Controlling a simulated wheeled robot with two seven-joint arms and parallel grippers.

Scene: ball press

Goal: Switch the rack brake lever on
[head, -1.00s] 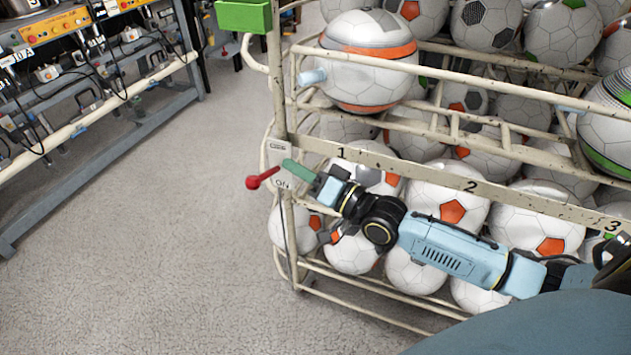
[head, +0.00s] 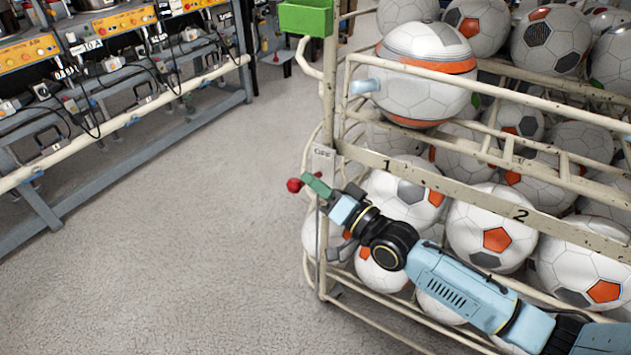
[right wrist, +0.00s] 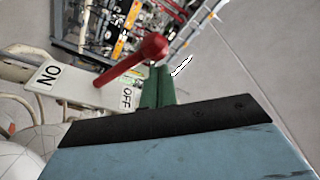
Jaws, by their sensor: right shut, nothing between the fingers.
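The rack brake lever has a red ball knob (head: 294,185) on the rack's front left post in the head view. In the right wrist view its red knob (right wrist: 153,46) and red shaft stand out from a white plate (right wrist: 85,88) marked ON and OFF. In the right wrist view the fingers (right wrist: 158,88) are by the OFF label; contact is unclear. My left gripper is out of view.
The cream rack (head: 450,185) holds several soccer balls on its tiers, close behind my right arm. A green box (head: 305,17) is at the top of its post. A workbench (head: 120,120) with wired devices stands at the left. The grey floor between is clear.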

